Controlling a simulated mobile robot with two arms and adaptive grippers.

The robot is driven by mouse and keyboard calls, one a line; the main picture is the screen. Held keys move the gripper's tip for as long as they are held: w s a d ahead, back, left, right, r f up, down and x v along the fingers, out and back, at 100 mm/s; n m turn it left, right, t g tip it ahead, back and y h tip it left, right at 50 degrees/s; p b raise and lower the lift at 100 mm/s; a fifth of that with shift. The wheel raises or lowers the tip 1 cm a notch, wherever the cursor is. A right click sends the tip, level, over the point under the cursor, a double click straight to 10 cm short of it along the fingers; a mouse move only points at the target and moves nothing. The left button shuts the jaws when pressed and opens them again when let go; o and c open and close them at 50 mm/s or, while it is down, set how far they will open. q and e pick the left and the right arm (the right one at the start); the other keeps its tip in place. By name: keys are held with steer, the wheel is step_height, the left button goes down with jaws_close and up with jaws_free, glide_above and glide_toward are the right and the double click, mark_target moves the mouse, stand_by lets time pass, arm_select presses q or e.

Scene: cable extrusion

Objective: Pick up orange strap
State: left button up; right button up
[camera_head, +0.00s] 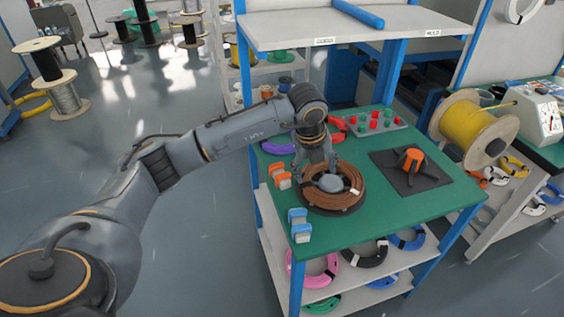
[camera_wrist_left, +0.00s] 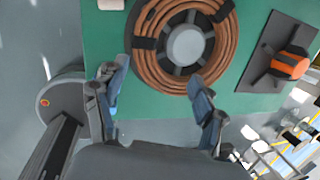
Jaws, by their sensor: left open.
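Two small orange-and-white pieces (camera_head: 280,176), which look like the orange straps, sit at the left edge of the green table (camera_head: 375,222). My left gripper (camera_head: 316,172) is open and empty. It hangs over the left part of a brown cable coil (camera_head: 348,198), to the right of the orange pieces and apart from them. In the left wrist view the open fingers of my left gripper (camera_wrist_left: 160,88) point at the coil (camera_wrist_left: 150,60), which has black bands and a grey centre. The orange pieces do not show clearly there. My right gripper is out of view.
Blue-and-white pieces (camera_head: 298,222) sit at the table's front left corner. An orange-and-black holder (camera_head: 413,159) stands on a dark mat (camera_head: 440,180) to the right. A tray of red and green parts (camera_head: 391,122) is behind. A white shelf (camera_head: 345,28) overhangs the back.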

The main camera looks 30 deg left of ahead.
arm_select(q)
steer(key=w+a+r+n+y, duration=0.1)
steer(key=a+r+n+y, duration=0.25)
steer(key=a, duration=0.65)
glide_above(275, 166)
steer(key=s+d, duration=0.1)
steer(key=d, duration=0.1)
steer(key=shift+m+g+y, duration=0.25)
steer(key=shift+g+y, duration=0.05)
steer(key=shift+y, duration=0.05)
step_height(275, 166, down, 7)
steer(key=shift+s+r+p, duration=0.15)
steer(key=shift+r+p, duration=0.05)
steer(key=shift+p, duration=0.1)
steer(key=shift+p+x, duration=0.4)
steer(key=shift+x, duration=2.35)
steer(key=shift+d, duration=0.1)
steer(key=c, duration=0.8)
